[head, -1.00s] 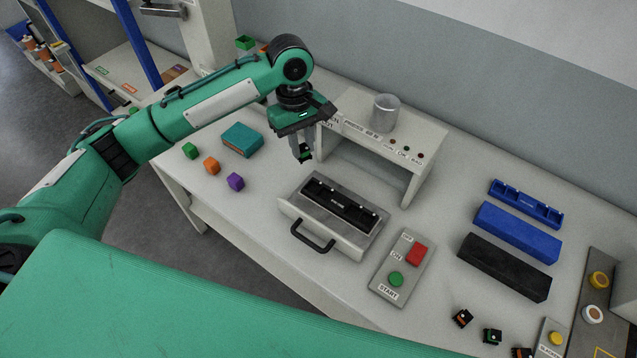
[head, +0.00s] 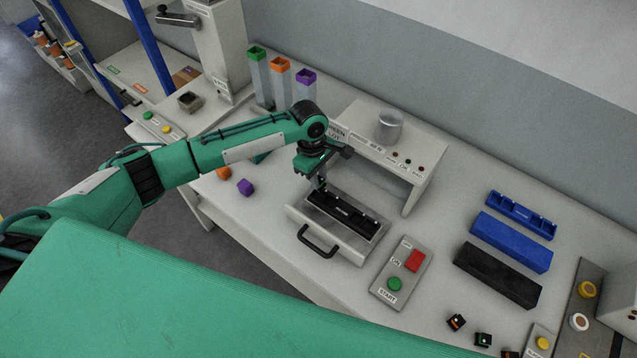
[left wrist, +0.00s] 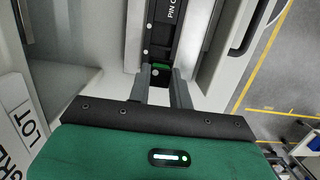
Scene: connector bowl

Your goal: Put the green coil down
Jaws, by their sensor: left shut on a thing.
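My left gripper (head: 320,186) is shut on the green coil (left wrist: 158,66), a small dark piece with a green part between the fingertips in the left wrist view. The fingers (left wrist: 160,74) point down at the far left end of a black slotted tray (head: 350,216). The tray, with white lettering, lies in a pulled-out grey drawer (head: 352,248) with a black handle. The coil's lower side is hidden, so I cannot tell whether it touches the tray. My right gripper is not in view.
A grey press housing (head: 425,180) stands close behind the drawer. A start and off button panel (head: 401,272) lies to its right. Blue (head: 512,241) and black (head: 498,274) boxes lie at the right.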

